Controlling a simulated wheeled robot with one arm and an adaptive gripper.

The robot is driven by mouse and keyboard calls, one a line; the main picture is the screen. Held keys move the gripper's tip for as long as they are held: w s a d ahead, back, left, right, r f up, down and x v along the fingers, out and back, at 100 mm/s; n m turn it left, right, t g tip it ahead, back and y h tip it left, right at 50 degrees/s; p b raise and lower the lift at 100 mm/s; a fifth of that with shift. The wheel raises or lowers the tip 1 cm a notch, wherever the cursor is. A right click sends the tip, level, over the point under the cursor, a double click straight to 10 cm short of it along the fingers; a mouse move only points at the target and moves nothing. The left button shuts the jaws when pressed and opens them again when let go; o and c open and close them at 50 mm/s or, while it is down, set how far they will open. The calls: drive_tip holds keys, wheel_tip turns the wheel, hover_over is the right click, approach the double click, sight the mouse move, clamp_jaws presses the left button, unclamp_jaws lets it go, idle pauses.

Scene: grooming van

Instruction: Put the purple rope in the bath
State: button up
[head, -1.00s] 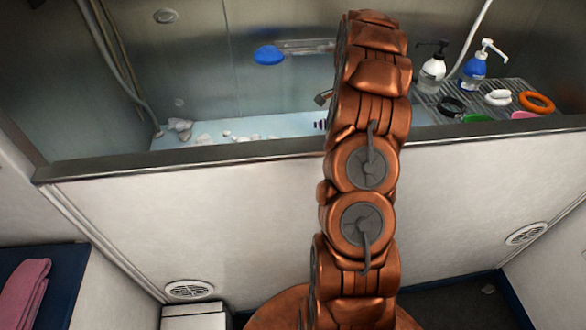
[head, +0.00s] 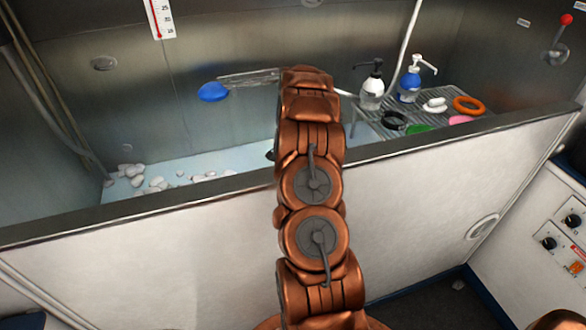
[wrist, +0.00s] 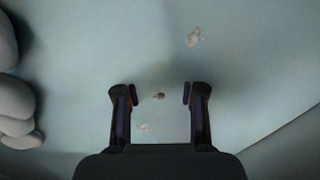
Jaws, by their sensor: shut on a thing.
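The bath (head: 230,162) has a pale blue floor behind a white front wall in the head view, and its floor (wrist: 245,85) fills the wrist view. My gripper (wrist: 160,97) points down over that floor. Its two dark fingers stand apart, held on the purple rope, which I cannot make out clearly between them. In the head view my arm hides the gripper and the rope.
Pale stones (head: 155,185) lie at the bath's left end. A blue round-headed item (head: 213,92) is at the back wall. A rack (head: 450,100) at right holds bottles and coloured rings. The bath's metal rim (head: 130,208) runs across the front.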

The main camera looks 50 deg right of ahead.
drive_tip(key=shift+f, duration=0.1)
drive_tip(key=o, duration=1.2)
wheel_tip(320, 180, up, 12)
drive_tip(key=shift+b, duration=0.35)
